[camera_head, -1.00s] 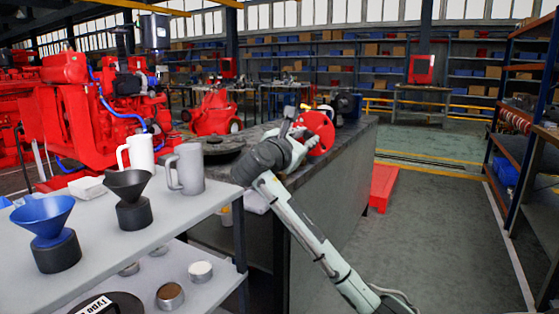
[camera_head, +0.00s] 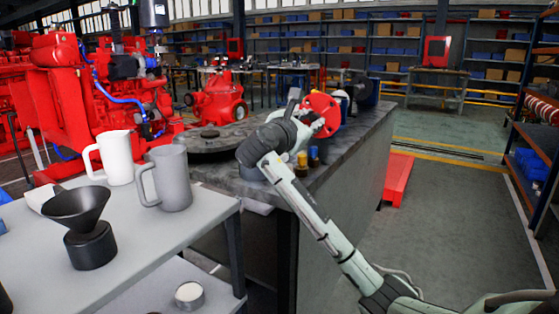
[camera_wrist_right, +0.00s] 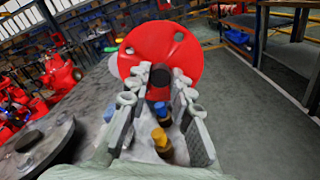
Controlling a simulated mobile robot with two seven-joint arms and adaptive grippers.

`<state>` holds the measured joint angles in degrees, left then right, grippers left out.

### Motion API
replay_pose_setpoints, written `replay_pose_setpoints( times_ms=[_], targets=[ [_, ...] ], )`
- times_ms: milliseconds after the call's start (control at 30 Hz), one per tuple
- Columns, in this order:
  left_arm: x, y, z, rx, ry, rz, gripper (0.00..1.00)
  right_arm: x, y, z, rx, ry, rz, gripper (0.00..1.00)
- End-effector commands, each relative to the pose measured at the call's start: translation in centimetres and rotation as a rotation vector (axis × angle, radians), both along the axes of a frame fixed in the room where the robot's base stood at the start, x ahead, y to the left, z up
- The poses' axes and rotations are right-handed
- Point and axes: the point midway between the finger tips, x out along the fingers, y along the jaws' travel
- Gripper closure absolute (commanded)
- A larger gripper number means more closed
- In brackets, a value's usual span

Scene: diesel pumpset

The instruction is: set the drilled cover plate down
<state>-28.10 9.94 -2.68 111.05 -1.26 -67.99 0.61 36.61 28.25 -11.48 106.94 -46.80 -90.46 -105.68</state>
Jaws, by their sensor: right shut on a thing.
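The drilled cover plate (camera_head: 322,115) is a red disc with holes, held on edge above the dark workbench (camera_head: 235,180). My right gripper (camera_head: 304,122) is shut on it. In the right wrist view the plate (camera_wrist_right: 165,55) faces the camera beyond the fingers of my right gripper (camera_wrist_right: 160,85), which close around a dark hub at its middle. The fingers hide part of the plate. My left gripper is not in view.
Small bottles (camera_head: 313,156) with blue and yellow tops stand on the bench below the gripper. A dark round plate (camera_head: 212,142) lies on the bench to the left. A grey table holds a white mug (camera_head: 115,157), a grey mug (camera_head: 171,178) and a dark funnel (camera_head: 78,207).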

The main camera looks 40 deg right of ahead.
Motion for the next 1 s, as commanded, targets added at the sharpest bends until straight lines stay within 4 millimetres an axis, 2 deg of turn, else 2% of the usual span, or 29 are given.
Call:
replay_pose_setpoints(
  times_ms=[300, 500, 767, 1000],
  targets=[
    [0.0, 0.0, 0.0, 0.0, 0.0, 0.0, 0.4, 5.4, 4.0, -3.7, -0.003, 0.0, 0.004, 1.0],
    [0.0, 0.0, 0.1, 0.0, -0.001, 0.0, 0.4, 8.0, 5.8, -5.6, -0.003, -0.002, 0.003, 1.0],
    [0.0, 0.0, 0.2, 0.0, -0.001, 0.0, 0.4, 8.8, 6.4, -6.9, -0.004, -0.002, 0.002, 1.0],
    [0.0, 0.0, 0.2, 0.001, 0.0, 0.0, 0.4, 8.7, 6.4, -10.0, -0.004, -0.001, 0.001, 1.0]
  ],
)
